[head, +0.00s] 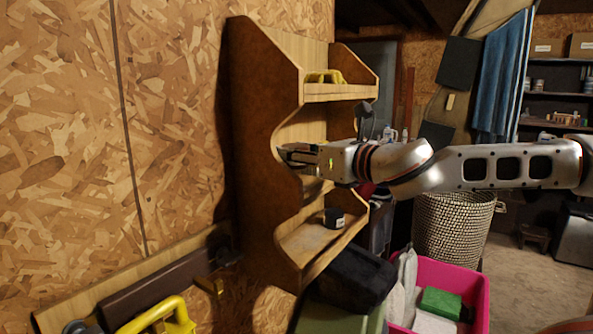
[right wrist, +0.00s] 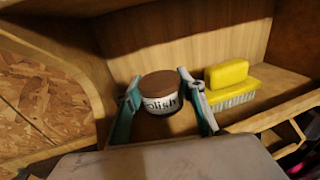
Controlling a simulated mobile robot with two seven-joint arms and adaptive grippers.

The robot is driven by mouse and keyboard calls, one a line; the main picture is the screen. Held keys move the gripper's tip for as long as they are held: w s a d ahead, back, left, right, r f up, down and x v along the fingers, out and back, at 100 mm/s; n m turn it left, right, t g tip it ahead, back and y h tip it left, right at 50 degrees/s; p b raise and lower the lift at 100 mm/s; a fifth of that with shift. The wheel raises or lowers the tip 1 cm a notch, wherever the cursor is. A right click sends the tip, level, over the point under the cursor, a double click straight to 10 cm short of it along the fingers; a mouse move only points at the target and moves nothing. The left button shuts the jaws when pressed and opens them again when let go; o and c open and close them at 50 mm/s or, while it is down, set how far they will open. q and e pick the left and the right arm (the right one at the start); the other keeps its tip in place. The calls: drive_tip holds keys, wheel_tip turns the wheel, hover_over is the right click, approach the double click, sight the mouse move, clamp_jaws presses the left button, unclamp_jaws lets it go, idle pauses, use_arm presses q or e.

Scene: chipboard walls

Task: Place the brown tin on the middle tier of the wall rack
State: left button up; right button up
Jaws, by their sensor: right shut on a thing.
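The wall rack (head: 262,150) is a wooden unit with several tiers on the chipboard wall. My right gripper (head: 295,154) reaches in from the right at the height of its middle tier. In the right wrist view my right gripper (right wrist: 166,112) is shut on the brown tin (right wrist: 160,84), a round tin with a brown lid and a white "polish" label. The tin looks upright, in front of the rack's back board; I cannot tell whether its base touches the shelf. In the head view the tin is hidden. My left gripper is not in view.
A yellow brush (right wrist: 231,83) stands on the shelf just right of the tin. A yellow-handled item (head: 323,76) is on the top tier, and a dark labelled tin (head: 334,218) on the bottom tier. A pink crate (head: 478,300) stands below right.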

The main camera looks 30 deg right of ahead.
sight(296, 166)
drive_tip(key=shift+f+b, duration=0.35)
drive_tip(key=shift+f, duration=1.45)
drive_tip(key=shift+f, duration=0.2)
drive_tip(key=o, duration=0.9)
drive_tip(key=shift+c, duration=0.2)
drive_tip(key=shift+r, duration=0.25)
